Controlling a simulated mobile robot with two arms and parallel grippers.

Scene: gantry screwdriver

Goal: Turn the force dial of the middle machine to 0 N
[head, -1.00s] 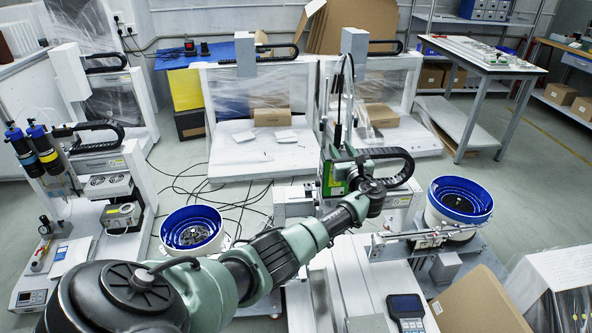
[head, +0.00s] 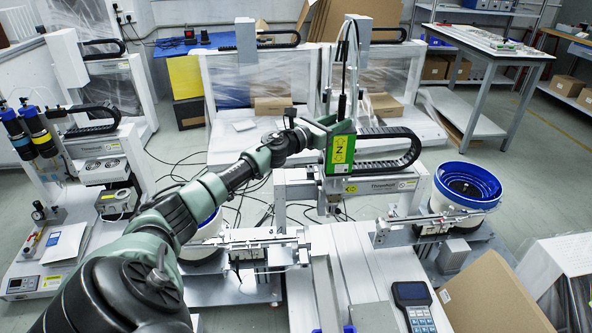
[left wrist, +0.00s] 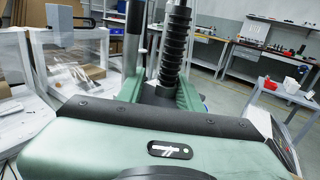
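The middle machine is a white gantry screwdriver. Its green upright head with a yellow Z label (head: 341,152) stands at the centre of the head view, above the rail (head: 385,186). I cannot make out the force dial or its reading in either view. My left gripper (head: 313,131) is at the upper left of this head, very close to it in the picture; contact cannot be told. My right gripper is out of view.
A blue-rimmed bowl feeder (head: 466,187) stands right of the machine; another is partly behind my left arm. A handheld controller (head: 413,305) and a cardboard sheet (head: 492,305) are at the front right. Another machine (head: 105,165) stands at the left.

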